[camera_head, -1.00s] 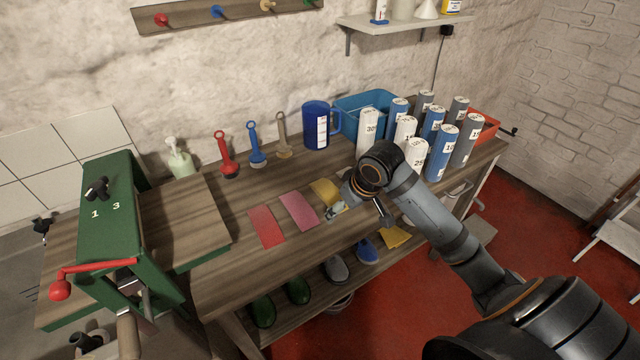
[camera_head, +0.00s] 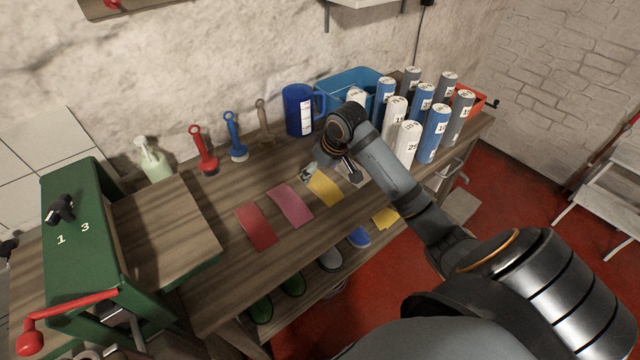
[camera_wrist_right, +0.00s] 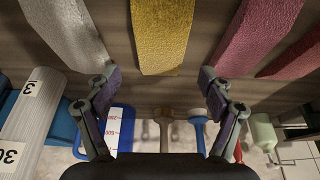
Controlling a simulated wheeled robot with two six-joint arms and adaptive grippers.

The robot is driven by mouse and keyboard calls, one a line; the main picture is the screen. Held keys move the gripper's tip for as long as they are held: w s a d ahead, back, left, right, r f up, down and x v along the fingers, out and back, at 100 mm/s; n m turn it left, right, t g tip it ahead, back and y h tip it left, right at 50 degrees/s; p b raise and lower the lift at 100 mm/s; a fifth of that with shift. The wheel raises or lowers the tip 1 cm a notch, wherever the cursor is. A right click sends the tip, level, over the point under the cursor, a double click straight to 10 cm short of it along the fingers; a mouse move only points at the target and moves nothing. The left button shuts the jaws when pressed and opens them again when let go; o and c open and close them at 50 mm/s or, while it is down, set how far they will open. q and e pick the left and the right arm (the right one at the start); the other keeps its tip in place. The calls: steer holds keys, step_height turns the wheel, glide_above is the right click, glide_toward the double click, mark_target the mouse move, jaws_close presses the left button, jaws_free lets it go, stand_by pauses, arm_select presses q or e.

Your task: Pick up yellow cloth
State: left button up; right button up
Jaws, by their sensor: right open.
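The yellow cloth (camera_head: 325,189) lies flat on the wooden workbench, to the right of a pink cloth and a red cloth. My right gripper (camera_head: 331,172) is over the cloth's back end, partly hidden by its own wrist. In the wrist view the right gripper (camera_wrist_right: 158,74) is open, with a finger on either side of the near end of the yellow cloth (camera_wrist_right: 162,32). Nothing is between the fingers; I cannot tell the exact height above the bench. My left gripper is not in view.
The pink cloth (camera_head: 290,205) and red cloth (camera_head: 256,226) lie to the left. A white cloth (camera_wrist_right: 62,32) lies on the other side. Brushes, a blue jug (camera_head: 298,110) and numbered cylinders (camera_head: 434,134) stand behind and right. A green machine (camera_head: 85,230) is at left.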

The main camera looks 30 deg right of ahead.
mark_target(314, 177)
steer(key=x, duration=0.3)
steer(key=shift+w+a, duration=0.1)
steer(key=shift+w, duration=0.15)
steer(key=shift+w+f, duration=0.2)
steer(key=shift+f, duration=0.1)
steer(key=shift+s, duration=0.1)
steer(key=shift+c, duration=0.5)
steer(key=c, duration=1.1)
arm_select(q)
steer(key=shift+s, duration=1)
arm_select(e)
steer(key=shift+c, duration=0.2)
steer(key=shift+r, duration=0.15)
